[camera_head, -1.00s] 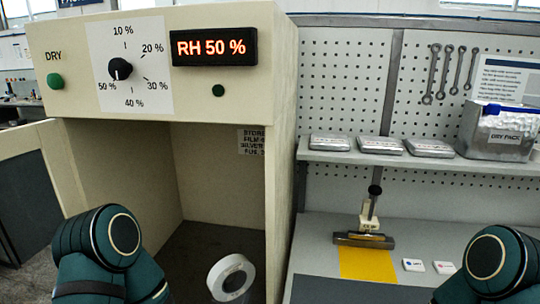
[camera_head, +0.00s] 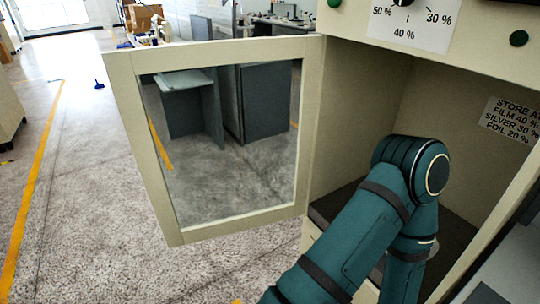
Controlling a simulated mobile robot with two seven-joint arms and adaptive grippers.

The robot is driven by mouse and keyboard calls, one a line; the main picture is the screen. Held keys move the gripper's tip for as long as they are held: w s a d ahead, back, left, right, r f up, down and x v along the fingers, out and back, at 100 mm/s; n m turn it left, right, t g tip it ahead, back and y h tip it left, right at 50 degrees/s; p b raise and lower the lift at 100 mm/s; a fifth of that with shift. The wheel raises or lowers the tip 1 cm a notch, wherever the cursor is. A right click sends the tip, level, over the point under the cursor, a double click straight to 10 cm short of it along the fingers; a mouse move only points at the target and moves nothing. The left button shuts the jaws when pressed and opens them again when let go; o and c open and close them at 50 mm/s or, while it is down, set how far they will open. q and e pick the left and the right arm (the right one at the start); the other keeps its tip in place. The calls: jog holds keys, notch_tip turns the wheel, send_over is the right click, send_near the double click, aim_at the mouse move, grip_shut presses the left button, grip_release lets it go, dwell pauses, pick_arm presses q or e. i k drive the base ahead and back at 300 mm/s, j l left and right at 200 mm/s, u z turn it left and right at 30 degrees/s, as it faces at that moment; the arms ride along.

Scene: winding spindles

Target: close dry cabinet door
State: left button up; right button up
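The dry cabinet (camera_head: 430,75) stands at the right of the head view, its cream front panel cut off at the top. Its door (camera_head: 149,150), a cream frame around a clear pane, stands wide open to the left, hinged at the cabinet's left edge. Neither gripper is in view. The white spool inside is not visible from here.
A printed label (camera_head: 508,120) is on the cabinet's inner right wall. Speckled floor with a yellow line (camera_head: 30,205) is clear left of the door. Grey furniture (camera_head: 265,100) shows through the pane. A cardboard box (camera_head: 142,18) is far back.

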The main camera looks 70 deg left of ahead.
aim_at(123, 66)
jog(key=k+j+z, duration=0.1)
jog(key=z, duration=0.25)
jog(key=k+z, duration=0.15)
jog(key=z, duration=0.2)
jog(key=k+j+z, duration=0.1)
jog(key=z, duration=0.25)
jog(key=k+l+z, duration=0.15)
jog(key=k+z, duration=0.3)
jog(key=k, duration=0.45)
jog(key=k+z, duration=0.7)
jog(key=k, duration=0.15)
jog(key=k+l+z, duration=0.1)
jog(key=k+z, duration=0.3)
jog(key=k, duration=0.55)
jog(key=k+j+u, duration=0.15)
jog(key=k, duration=0.75)
jog(key=u, duration=1.9)
